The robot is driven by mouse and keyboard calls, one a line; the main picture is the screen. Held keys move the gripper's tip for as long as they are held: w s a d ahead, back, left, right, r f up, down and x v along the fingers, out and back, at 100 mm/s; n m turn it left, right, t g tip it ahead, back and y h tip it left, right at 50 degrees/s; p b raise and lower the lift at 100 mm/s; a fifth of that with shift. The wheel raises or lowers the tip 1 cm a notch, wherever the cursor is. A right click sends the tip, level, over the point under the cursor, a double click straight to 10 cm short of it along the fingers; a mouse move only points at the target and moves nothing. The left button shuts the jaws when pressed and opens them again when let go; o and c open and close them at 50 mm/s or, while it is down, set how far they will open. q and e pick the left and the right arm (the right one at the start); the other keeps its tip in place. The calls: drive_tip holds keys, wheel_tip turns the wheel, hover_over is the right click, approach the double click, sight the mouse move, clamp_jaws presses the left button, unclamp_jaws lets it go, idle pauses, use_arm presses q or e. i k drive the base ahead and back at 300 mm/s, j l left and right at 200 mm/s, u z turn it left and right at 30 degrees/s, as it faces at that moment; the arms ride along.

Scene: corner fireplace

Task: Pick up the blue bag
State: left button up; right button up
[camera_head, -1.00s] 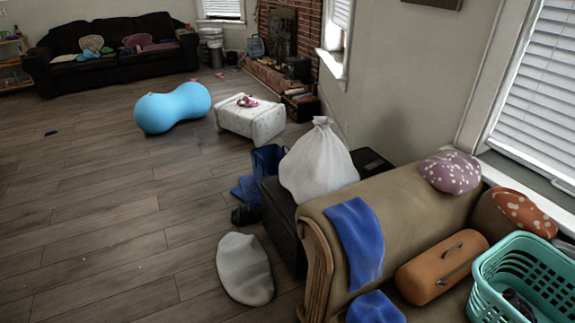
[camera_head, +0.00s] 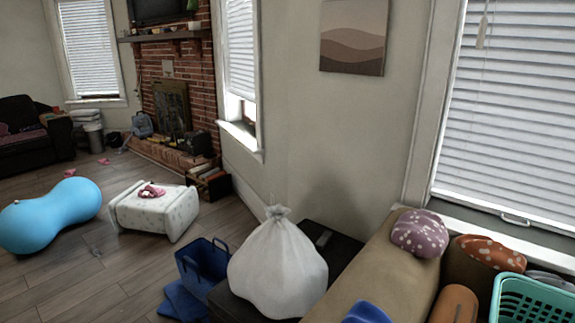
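A dark blue open-topped bag (camera_head: 203,262) with handles stands on the floor, left of the full white sack (camera_head: 277,268). A blue cloth (camera_head: 182,300) lies on the floor in front of it. A smaller grey-blue backpack (camera_head: 142,125) stands far off near the brick fireplace. Neither of my grippers is in view.
The white sack sits on a dark box beside the tan sofa (camera_head: 385,270). A white ottoman (camera_head: 152,211) and a light blue peanut ball (camera_head: 48,216) stand on the floor to the left. Wooden floor (camera_head: 100,270) is free left of the blue bag.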

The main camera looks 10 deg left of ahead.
sight(200, 256)
drive_tip(key=i+j+z, duration=0.15)
drive_tip(key=j, duration=0.35)
drive_tip(key=i+j+z, duration=0.1)
drive_tip(key=j, duration=0.45)
drive_tip(key=i+j+z, duration=0.15)
drive_tip(key=j, duration=0.35)
drive_tip(key=i+j+z, duration=0.1)
drive_tip(key=j, duration=0.5)
drive_tip(key=i+j+z, duration=0.15)
drive_tip(key=j, duration=0.4)
